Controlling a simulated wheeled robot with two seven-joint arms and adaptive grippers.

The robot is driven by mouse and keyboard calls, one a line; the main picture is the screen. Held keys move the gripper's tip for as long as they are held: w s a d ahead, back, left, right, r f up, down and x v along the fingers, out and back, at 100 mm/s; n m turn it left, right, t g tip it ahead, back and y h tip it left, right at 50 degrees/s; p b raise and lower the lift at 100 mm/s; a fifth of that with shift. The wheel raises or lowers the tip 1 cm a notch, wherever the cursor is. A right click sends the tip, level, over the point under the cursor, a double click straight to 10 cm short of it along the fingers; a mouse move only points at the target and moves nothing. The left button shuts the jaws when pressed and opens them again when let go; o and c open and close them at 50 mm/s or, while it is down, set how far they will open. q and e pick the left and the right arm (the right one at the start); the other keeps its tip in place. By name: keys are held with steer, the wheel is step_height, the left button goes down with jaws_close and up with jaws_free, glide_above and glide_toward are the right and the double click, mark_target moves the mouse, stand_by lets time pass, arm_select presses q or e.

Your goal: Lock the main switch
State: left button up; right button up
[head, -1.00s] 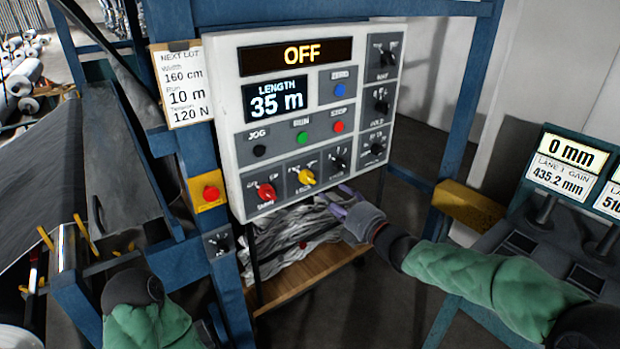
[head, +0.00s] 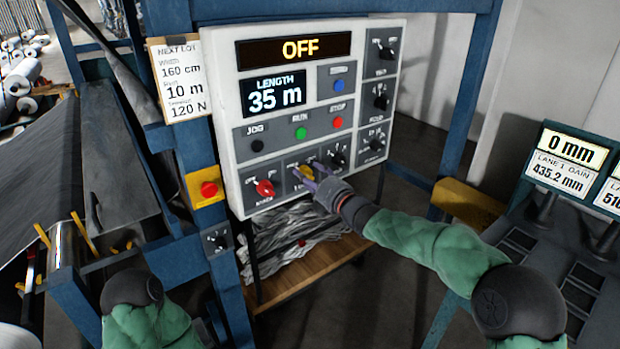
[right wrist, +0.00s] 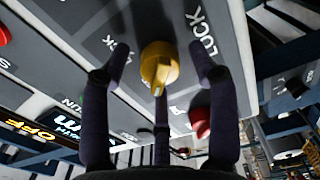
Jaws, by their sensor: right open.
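The control panel (head: 222,95) carries a red knob (head: 265,188) and, to its right, a yellow knob (head: 306,172) in the bottom row. The panel's top display (head: 295,48) reads OFF. My right gripper (head: 302,176) is open at the yellow knob and partly covers it. In the right wrist view, the yellow knob (right wrist: 160,68) sits between the spread fingers (right wrist: 158,58), with a gap visible on both sides. My left gripper is out of view.
Black knobs (head: 337,158) sit right of the yellow one, with the button row (head: 300,133) above. A red button on a yellow plate (head: 208,189) is on the blue post at left. A shelf with crumpled grey sheet (head: 290,240) lies below the panel.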

steer(key=c, duration=1.1)
steer(key=shift+c, duration=0.2)
steer(key=shift+m, duration=0.3)
steer(key=m+p, duration=0.2)
steer(key=m, duration=0.1)
steer(key=shift+m, duration=0.3)
steer(key=m+p, duration=0.2)
steer(key=m, duration=0.2)
steer(key=m+p, duration=0.3)
steer(key=m, duration=0.2)
steer(key=shift+m, duration=0.4)
steer(key=shift+m+p, duration=1)
steer(key=shift+m, duration=0.9)
steer(key=shift+f, duration=0.1)
